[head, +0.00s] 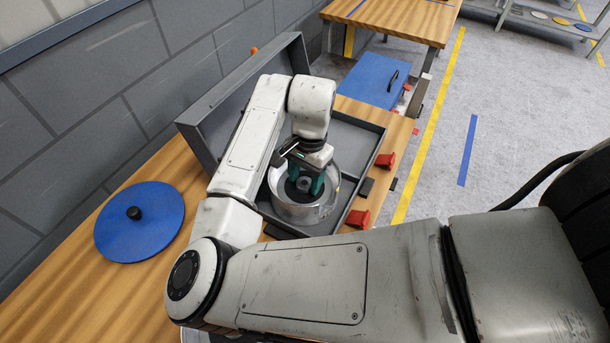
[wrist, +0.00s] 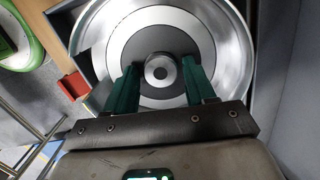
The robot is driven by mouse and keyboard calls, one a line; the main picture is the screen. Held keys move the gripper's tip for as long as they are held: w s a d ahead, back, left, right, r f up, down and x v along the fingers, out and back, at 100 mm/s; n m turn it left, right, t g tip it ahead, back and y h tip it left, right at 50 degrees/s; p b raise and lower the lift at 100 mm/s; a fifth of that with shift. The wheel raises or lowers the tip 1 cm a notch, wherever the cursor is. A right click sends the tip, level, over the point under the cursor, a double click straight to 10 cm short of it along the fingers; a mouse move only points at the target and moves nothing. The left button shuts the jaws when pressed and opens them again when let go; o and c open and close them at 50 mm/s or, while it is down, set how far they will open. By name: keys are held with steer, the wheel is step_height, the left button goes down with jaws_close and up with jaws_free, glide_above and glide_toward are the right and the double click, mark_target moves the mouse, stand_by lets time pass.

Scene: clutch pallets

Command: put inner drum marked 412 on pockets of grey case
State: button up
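A round silvery metal drum (head: 300,208) is at the grey case (head: 361,145), in its near part. No number is readable on it, so I cannot tell if it is the one marked 412. In the wrist view the drum (wrist: 235,25) shows a pale ring, a dark disc and a central knob (wrist: 160,70). My gripper (wrist: 161,75) is over the drum, with one green finger on each side of the knob. I cannot tell whether the fingers touch it. My gripper also shows in the head view (head: 305,185). The case's pockets are hidden beneath the drum.
The case's raised lid (head: 245,95) stands along the wall side. Red latches (head: 386,160) stick out at the case's right edge. A blue disc with a black knob (head: 140,222) lies on the wooden table (head: 75,290). Another table with a blue panel (head: 370,78) stands beyond.

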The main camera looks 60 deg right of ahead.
mark_target(309, 178)
steer(key=shift+o, duration=0.9)
step_height(309, 178, up, 12)
steer(key=d, duration=0.1)
steer(key=shift+d, duration=0.2)
steer(key=shift+s+r, duration=0.1)
